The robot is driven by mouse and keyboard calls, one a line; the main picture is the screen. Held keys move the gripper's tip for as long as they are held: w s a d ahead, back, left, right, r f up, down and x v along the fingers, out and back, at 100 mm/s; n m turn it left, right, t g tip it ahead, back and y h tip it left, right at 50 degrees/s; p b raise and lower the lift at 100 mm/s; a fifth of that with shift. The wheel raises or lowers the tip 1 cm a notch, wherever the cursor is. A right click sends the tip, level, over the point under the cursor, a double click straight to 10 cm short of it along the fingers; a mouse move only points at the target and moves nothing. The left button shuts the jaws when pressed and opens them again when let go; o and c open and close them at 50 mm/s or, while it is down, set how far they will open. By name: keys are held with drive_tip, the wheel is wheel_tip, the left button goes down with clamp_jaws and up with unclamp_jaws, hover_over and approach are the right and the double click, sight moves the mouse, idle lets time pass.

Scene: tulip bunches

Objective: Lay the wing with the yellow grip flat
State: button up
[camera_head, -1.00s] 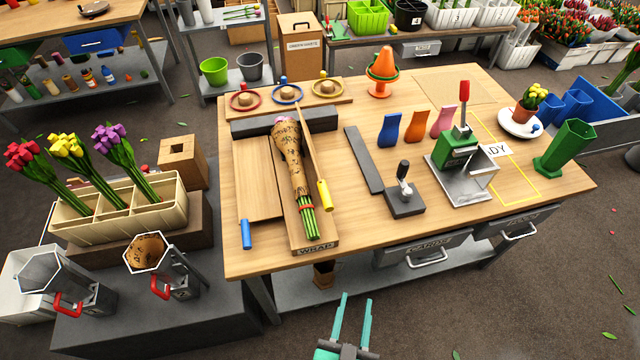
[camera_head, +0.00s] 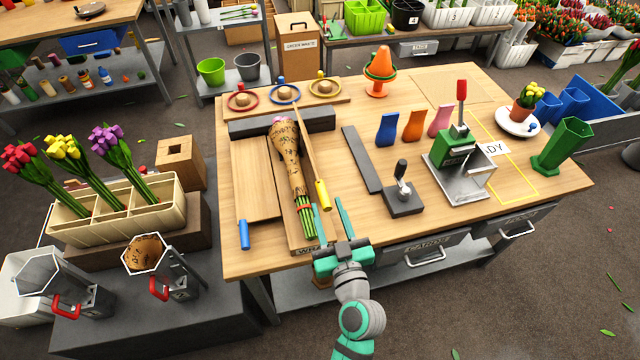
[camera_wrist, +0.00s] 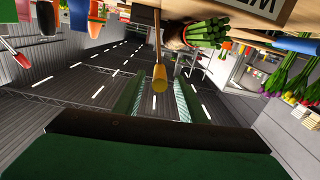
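The wing with the yellow grip (camera_head: 306,150) stands up as a thin wooden edge along the right side of a paper-wrapped bunch (camera_head: 287,155). Its yellow grip (camera_head: 323,194) is at its near end. In the wrist view the yellow grip (camera_wrist: 160,77) appears between the fingers, beyond their tips. My gripper (camera_head: 330,210) is open and empty at the table's front edge, just nearer than the yellow grip. Its fingers also show in the wrist view (camera_wrist: 157,90). The other wing (camera_head: 257,190), with a blue grip (camera_head: 245,235), lies flat to the left.
A dark bar (camera_head: 362,160) lies right of the bunch, with bare tabletop between them. A black lever tool (camera_head: 403,195) and a green press (camera_head: 457,155) stand further right. A dark block (camera_head: 250,127) crosses the far end of the wings.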

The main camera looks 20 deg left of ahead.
sight(320, 185)
drive_tip(key=x, duration=0.8)
drive_tip(key=shift+w+a, duration=0.2)
clamp_jaws()
